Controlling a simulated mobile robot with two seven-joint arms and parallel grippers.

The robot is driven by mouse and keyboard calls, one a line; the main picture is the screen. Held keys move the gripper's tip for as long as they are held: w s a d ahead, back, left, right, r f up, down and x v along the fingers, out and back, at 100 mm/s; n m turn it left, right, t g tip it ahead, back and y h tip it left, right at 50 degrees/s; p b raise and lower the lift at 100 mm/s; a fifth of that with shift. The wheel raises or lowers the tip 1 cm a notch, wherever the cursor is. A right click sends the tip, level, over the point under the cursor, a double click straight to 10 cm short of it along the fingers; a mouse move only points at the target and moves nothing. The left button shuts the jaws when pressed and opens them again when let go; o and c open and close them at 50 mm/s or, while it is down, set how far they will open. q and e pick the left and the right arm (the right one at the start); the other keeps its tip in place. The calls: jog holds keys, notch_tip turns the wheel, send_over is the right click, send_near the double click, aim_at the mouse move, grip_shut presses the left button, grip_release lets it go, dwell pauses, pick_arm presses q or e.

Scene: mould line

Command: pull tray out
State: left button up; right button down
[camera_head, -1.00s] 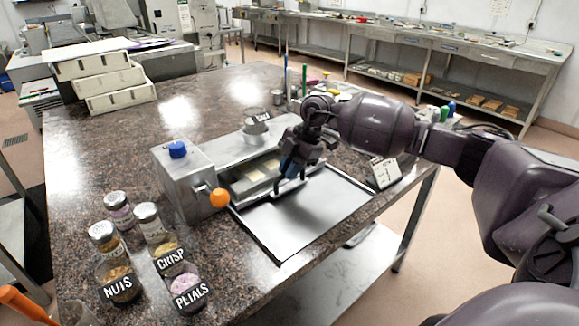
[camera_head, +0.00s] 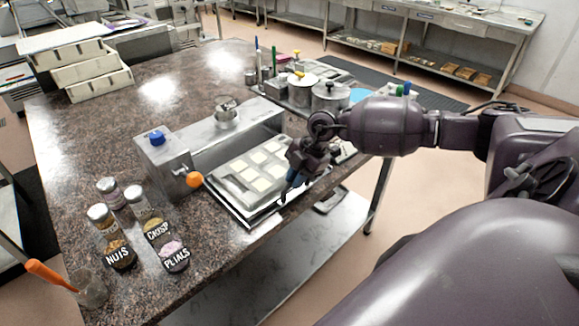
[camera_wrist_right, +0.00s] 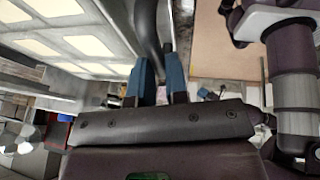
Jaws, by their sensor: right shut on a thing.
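The tray (camera_head: 247,192) is a metal mould tray with several pale, square-filled cavities. It lies on the dark sheet in front of the steel machine (camera_head: 205,145), mostly clear of the machine's opening. My right gripper (camera_head: 287,192) is at the tray's right front edge, shut on it. In the right wrist view, the blue fingertips (camera_wrist_right: 159,75) close around a dark curved edge or handle beside the tray (camera_wrist_right: 65,35). The exact grip point is partly hidden. My left gripper is not in view.
Labelled jars (camera_head: 118,247) stand at the table's front left, near an orange-handled tool (camera_head: 48,275). White boxes (camera_head: 88,70) are stacked at the back left. The table's front edge is close to the tray.

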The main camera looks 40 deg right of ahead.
jog(key=shift+s+f, duration=0.1)
jog(key=shift+s, duration=0.05)
jog(key=c, duration=1.1)
grip_release()
jog(key=shift+s+d, duration=0.1)
jog(key=shift+s, duration=0.1)
jog(key=shift+w, duration=0.15)
jog(key=v, duration=1.1)
jog(key=shift+f, duration=0.1)
